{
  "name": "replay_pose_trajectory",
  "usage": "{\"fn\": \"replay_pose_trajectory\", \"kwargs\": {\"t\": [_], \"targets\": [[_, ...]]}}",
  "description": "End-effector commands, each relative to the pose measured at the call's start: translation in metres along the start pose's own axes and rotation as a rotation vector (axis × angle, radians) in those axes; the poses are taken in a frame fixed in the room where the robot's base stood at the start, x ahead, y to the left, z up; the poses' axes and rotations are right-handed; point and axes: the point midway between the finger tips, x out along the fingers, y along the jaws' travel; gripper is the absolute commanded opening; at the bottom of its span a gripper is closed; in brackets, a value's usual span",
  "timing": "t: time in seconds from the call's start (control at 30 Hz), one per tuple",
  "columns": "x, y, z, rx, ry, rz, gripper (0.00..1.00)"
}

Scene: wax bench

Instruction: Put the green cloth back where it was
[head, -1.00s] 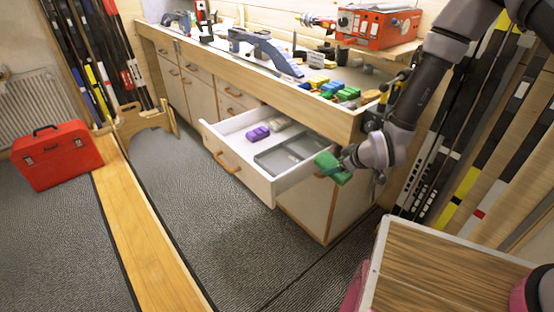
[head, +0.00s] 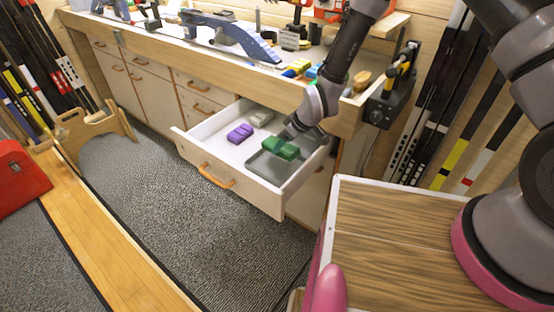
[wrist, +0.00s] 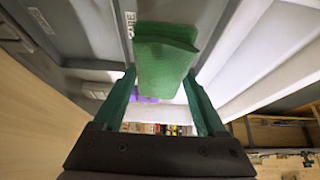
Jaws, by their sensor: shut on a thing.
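The green cloth (wrist: 163,62) is a folded block between my gripper's two green fingers in the wrist view. My gripper (head: 281,148) is shut on it, over the grey tray in the open drawer in the head view. The grey tray (head: 264,172) fills the near right part of the white drawer (head: 205,130). Its floor shows behind the cloth in the wrist view, with lettering partly hidden by the cloth. I cannot tell whether the cloth touches the tray. Cloth and fingers are hard to tell apart in the head view.
A purple block (head: 240,133) and a pale grey block (head: 261,118) lie in the drawer, left of and behind the tray. The drawer's walls rise around the tray. The bench top above holds a blue clamp (head: 235,37) and several coloured blocks.

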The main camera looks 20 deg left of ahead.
Motion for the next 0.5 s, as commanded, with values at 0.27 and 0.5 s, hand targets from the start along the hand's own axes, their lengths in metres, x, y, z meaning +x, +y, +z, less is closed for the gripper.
{"fn": "replay_pose_trajectory", "kwargs": {"t": [0.27, 0.5], "targets": [[0.03, 0.0, 0.017, -0.001, 0.0, 0.0, 0.29], [0.059, 0.0, 0.033, 0.0, 0.001, 0.0, 0.29]]}}
